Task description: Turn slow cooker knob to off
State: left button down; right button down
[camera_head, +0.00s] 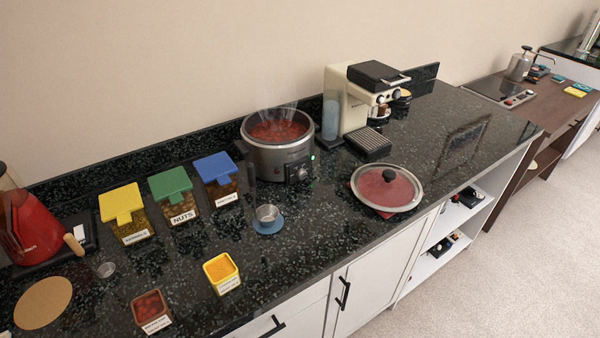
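The slow cooker (279,158) is a round steel pot on the dark speckled counter (320,225), against the back wall. It is open, holds red food and gives off steam. Its knob (301,174) sits on a black control panel at the front right of the pot. A small green light (313,157) glows next to the panel. The knob's exact setting is too small to read. The glass lid (387,187), with a dark handle, lies on the counter to the right, on a red mat. Neither of my grippers shows in the head view.
A cream coffee machine (355,108) stands right of the cooker. Jars with yellow (121,202), green (171,185) and blue (215,169) lids stand to its left. A metal cup (267,214) on a blue coaster sits in front. A red kettle (30,228) is far left.

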aim_at(301, 174)
jog(key=l+u, duration=0.1)
jog(key=u, duration=0.3)
jog(key=l+u, duration=0.1)
jog(key=u, duration=0.3)
jog(key=i+l+u, duration=0.1)
jog(key=u, duration=0.25)
jog(key=l+u, duration=0.2)
jog(key=l, duration=0.25)
jog(key=l+u, duration=0.25)
jog(key=l, duration=0.15)
jog(key=k+l+u, duration=0.2)
jog(key=l, duration=0.25)
jog(key=l+u, duration=0.2)
jog(key=l, duration=0.2)
jog(key=k+l+u, duration=0.1)
jog(key=l+u, duration=0.15)
jog(key=l, duration=0.15)
